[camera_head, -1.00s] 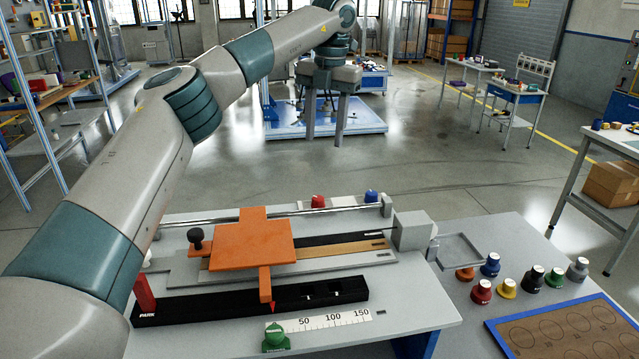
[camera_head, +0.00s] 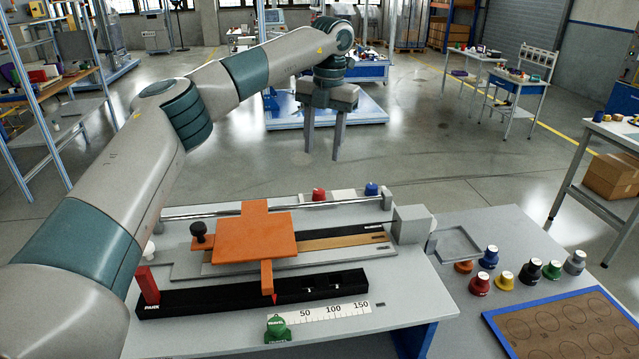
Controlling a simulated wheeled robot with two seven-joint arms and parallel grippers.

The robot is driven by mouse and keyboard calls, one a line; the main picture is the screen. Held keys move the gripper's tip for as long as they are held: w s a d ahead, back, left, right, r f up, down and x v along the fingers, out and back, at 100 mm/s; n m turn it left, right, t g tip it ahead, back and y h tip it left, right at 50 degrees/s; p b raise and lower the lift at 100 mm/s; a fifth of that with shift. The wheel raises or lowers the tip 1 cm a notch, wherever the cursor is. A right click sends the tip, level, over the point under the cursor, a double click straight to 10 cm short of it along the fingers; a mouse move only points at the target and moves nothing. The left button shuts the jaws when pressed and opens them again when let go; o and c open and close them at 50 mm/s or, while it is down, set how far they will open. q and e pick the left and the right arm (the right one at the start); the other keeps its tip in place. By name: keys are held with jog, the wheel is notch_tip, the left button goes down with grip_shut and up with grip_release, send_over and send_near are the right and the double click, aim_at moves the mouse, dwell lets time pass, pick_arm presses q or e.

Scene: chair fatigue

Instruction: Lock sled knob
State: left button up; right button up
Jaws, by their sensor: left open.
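The orange sled (camera_head: 255,238) sits on its rail fixture on the table, with a narrow tongue pointing toward the ruler (camera_head: 325,313). A black knob (camera_head: 199,230) stands at the sled's left side; I cannot tell whether it is tight or loose. My right gripper is not in view.
A black slotted bar (camera_head: 325,282) with a red block (camera_head: 147,285) lies in front of the sled. Red (camera_head: 319,194) and blue (camera_head: 371,189) buttons stand behind the rail. Several coloured knobs, including a black one (camera_head: 530,271), stand right, near a blue-edged board (camera_head: 560,325).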

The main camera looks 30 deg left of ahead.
aim_at(319, 191)
pick_arm(q)
jog(key=f+p, duration=0.1)
jog(key=f, duration=0.3)
jog(key=f+p, duration=0.1)
jog(key=f, duration=0.3)
jog(key=a+f+p, duration=0.1)
jog(key=f+p, duration=0.1)
jog(key=f, duration=0.2)
jog(key=shift+c, duration=0.7)
jog(key=c, duration=0.9)
